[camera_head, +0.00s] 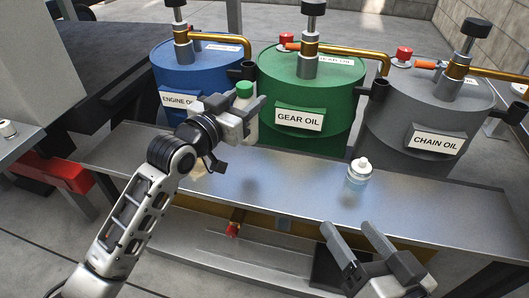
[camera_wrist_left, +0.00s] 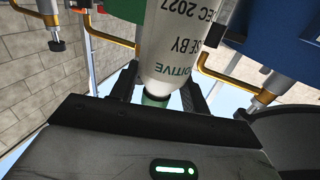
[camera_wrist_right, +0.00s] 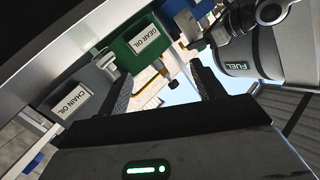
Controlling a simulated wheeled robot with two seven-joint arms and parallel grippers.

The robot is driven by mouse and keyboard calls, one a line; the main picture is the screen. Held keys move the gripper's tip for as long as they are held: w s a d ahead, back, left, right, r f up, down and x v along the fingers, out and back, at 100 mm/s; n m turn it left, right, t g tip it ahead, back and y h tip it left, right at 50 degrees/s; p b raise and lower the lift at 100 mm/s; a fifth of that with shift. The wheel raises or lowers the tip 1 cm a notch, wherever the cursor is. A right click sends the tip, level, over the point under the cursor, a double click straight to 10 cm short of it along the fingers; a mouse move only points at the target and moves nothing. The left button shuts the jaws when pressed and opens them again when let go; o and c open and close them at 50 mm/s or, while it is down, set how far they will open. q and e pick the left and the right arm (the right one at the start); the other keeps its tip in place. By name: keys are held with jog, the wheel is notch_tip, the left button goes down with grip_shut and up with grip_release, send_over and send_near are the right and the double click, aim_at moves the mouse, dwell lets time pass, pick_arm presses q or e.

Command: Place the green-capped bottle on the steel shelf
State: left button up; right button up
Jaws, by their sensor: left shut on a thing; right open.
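The green-capped bottle is white with a green cap (camera_head: 244,89) and dark lettering. My left gripper (camera_head: 240,108) is shut on it and holds it in the air in front of the green drum. In the left wrist view the bottle's white body (camera_wrist_left: 178,40) reaches up out of frame from between the fingers. The steel shelf (camera_head: 290,178) runs across in front of the drums, below the held bottle. My right gripper (camera_head: 352,232) is open and empty at the shelf's front edge, right of centre; its fingers also show in the right wrist view (camera_wrist_right: 160,90).
A clear bottle with a white cap (camera_head: 359,172) stands on the shelf's right part. Blue (camera_head: 190,70), green (camera_head: 312,90) and grey (camera_head: 410,105) drums with brass pipes stand behind. The shelf's middle is clear. A red box (camera_head: 65,172) is at the left.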

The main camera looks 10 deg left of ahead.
pick_arm(q)
notch_tip(320, 180, down, 6)
jog(key=b, duration=0.2)
jog(key=shift+b, duration=0.35)
jog(key=shift+f+b, duration=0.45)
jog(key=shift+f, duration=0.5)
pick_arm(e)
jog(key=r+t, duration=0.1)
jog(key=w+r+n+y, duration=0.1)
jog(key=r+t, duration=0.1)
jog(key=shift+w+d+r+t+y, duration=0.1)
jog(key=shift+w+r+t+y, duration=0.2)
jog(key=shift+w+r, duration=0.1)
pick_arm(q)
jog(key=shift+f, duration=0.15)
jog(key=o, duration=1.1)
